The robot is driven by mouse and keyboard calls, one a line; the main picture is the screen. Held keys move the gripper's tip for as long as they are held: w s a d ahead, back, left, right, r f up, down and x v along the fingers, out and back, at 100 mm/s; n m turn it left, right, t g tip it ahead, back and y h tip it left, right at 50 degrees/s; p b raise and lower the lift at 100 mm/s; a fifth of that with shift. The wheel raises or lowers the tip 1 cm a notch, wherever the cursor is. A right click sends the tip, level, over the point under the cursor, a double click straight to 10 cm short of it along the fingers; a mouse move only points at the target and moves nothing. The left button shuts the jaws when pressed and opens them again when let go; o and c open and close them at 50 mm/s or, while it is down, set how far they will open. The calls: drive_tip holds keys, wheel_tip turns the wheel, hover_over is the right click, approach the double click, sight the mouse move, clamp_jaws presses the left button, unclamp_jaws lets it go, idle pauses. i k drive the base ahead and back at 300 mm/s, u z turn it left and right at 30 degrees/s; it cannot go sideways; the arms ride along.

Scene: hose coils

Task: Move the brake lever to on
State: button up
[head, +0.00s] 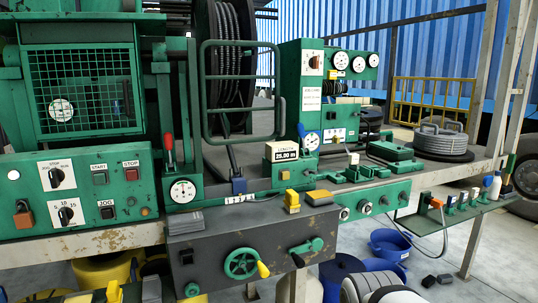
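No lever has a readable brake or on label, so I cannot tell for sure which is the brake lever. An upright lever with a red grip (168,146) stands above the round gauge (183,191) at left centre. A slim dark lever (231,160) leans beside the hose reel (231,45), near a small blue block (239,186). My gripper cannot be made out in the head view.
A green panel (82,170) with knobs and buttons is at left. A dark box with a green handwheel (241,263) juts out in front. A length counter (282,152) sits on the bench. A coiled hose (441,140) lies at right; blue tubs (389,242) are below.

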sight(168, 140)
drive_tip(key=z, duration=0.15)
drive_tip(key=k, duration=0.5)
drive_tip(key=u, duration=1.1)
drive_tip(key=i, duration=1.75)
drive_tip(key=z, duration=0.4)
